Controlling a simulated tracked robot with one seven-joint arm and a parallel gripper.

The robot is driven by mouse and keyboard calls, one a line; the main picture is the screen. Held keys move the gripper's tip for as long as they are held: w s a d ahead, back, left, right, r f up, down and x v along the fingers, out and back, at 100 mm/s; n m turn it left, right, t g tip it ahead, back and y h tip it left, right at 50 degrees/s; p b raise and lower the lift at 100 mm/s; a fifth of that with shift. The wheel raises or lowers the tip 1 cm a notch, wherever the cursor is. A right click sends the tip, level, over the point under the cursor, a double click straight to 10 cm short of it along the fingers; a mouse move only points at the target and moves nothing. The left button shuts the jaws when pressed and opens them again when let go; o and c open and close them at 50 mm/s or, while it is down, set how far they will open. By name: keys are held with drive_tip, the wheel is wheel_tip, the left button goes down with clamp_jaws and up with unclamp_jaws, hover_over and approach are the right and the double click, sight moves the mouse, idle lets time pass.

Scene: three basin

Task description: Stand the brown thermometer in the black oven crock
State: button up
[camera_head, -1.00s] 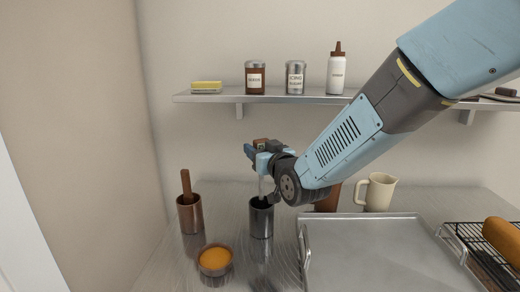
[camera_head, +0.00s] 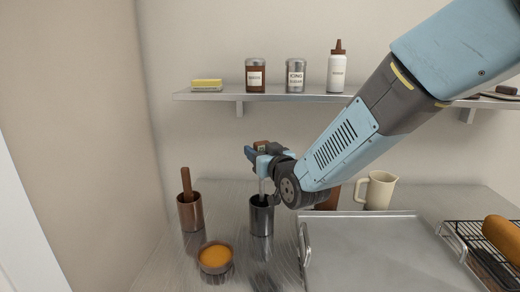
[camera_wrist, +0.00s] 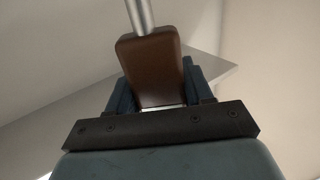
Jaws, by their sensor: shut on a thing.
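The brown thermometer (camera_head: 260,145) is held in my gripper (camera_head: 256,154), with its brown handle at the jaws and its silver stem pointing down. In the wrist view the brown handle (camera_wrist: 152,68) sits between the blue fingers (camera_wrist: 160,92), and the stem runs out from it. The black oven crock (camera_head: 261,218) stands upright on the counter directly below my gripper. The stem's lower part meets the crock's mouth in the head view. Its tip is hidden, and how deep it reaches cannot be seen.
A copper crock (camera_head: 190,214) holding a brown stick stands left of the black crock. A bowl of orange contents (camera_head: 215,258) is in front. A metal tray (camera_head: 380,250) lies to the right, with a cream jug (camera_head: 379,190) behind it. A shelf (camera_head: 290,96) with jars runs above.

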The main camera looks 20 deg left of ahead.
sight(263, 185)
drive_tip(key=shift+f, duration=4.8)
drive_tip(key=o, duration=1.2)
drive_tip(key=shift+d, duration=0.1)
drive_tip(key=shift+v, duration=1.45)
